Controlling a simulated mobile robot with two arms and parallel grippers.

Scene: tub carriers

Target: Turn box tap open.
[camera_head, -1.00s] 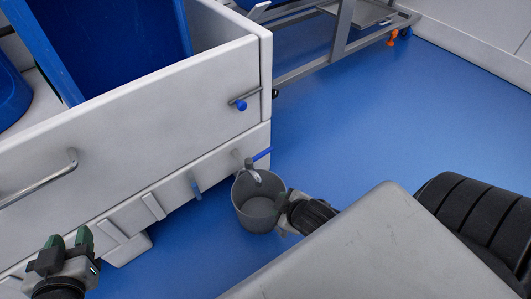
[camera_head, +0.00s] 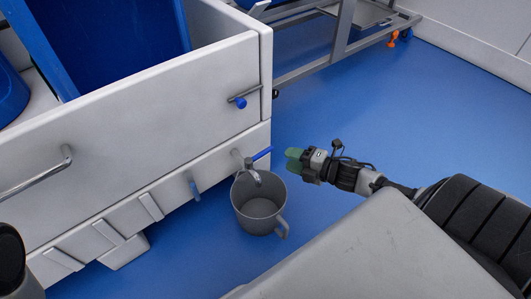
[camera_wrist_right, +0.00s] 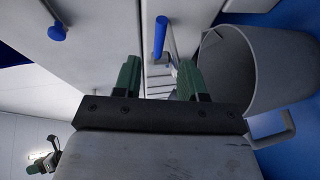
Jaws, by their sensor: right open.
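The box tap is on the low side of the white box, with a blue lever (camera_head: 262,154) and a metal spout (camera_head: 253,175). The lever also shows in the right wrist view (camera_wrist_right: 160,36). A grey jug (camera_head: 258,205) stands on the floor below the spout, its handle toward me. My right gripper (camera_head: 293,158), with green fingertips, is open and empty, just right of the lever and apart from it. In the right wrist view its fingers (camera_wrist_right: 158,78) are spread, with the lever beyond them. What looks like my left gripper (camera_wrist_right: 42,161) is small there; its jaws are unclear.
A metal-framed cart (camera_head: 340,40) stands behind. The blue floor right of the jug is open.

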